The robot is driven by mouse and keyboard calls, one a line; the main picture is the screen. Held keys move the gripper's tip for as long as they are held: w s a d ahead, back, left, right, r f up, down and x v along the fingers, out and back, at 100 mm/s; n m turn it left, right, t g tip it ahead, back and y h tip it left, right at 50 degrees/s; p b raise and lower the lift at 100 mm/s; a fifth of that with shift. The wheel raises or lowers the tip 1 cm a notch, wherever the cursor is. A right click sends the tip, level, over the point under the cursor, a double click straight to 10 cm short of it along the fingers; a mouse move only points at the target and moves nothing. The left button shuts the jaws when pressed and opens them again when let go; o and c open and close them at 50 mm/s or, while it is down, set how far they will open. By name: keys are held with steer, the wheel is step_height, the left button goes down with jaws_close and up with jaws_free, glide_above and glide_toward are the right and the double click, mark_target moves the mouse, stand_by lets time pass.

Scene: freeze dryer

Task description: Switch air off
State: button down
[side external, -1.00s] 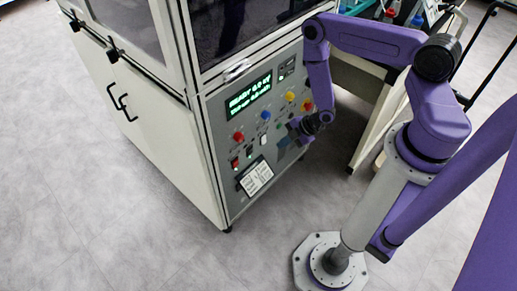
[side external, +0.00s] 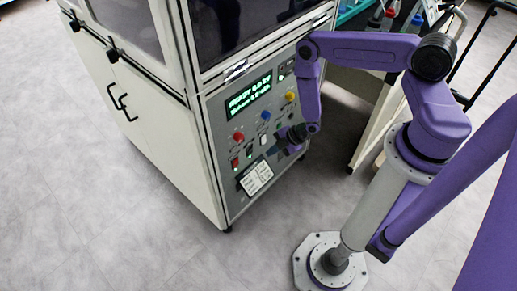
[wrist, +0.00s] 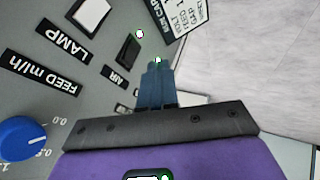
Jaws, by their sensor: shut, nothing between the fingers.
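The AIR switch is a small black rocker (wrist: 128,50) on the grey control panel, beside its black AIR label (wrist: 116,76) in the wrist view. A small green light (wrist: 139,34) is lit at its upper end. My gripper (wrist: 157,66) is shut and empty, its blue fingers just to the right of the rocker. I cannot tell whether the fingertips touch the panel. In the side view my gripper (side external: 270,152) is low at the panel front.
A white LAMP rocker (wrist: 91,13) and a blue feed knob (wrist: 22,138) are nearby on the panel. A printed card (side external: 256,178) is below the switches. Open floor lies in front.

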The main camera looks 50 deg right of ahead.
mark_target(250, 151)
steer(key=w+a+f, duration=0.1)
steer(key=w+f, duration=0.1)
steer(key=w, duration=0.3)
steer(key=shift+w+a+f, duration=0.2)
steer(key=shift+w+a, duration=0.05)
steer(key=shift+w, duration=0.15)
steer(key=shift+w+r+g, duration=0.15)
steer(key=shift+w+g, duration=0.15)
steer(key=shift+w, duration=0.1)
steer(key=shift+r, duration=0.1)
steer(key=shift+r, duration=0.7)
steer(key=shift+s, duration=0.15)
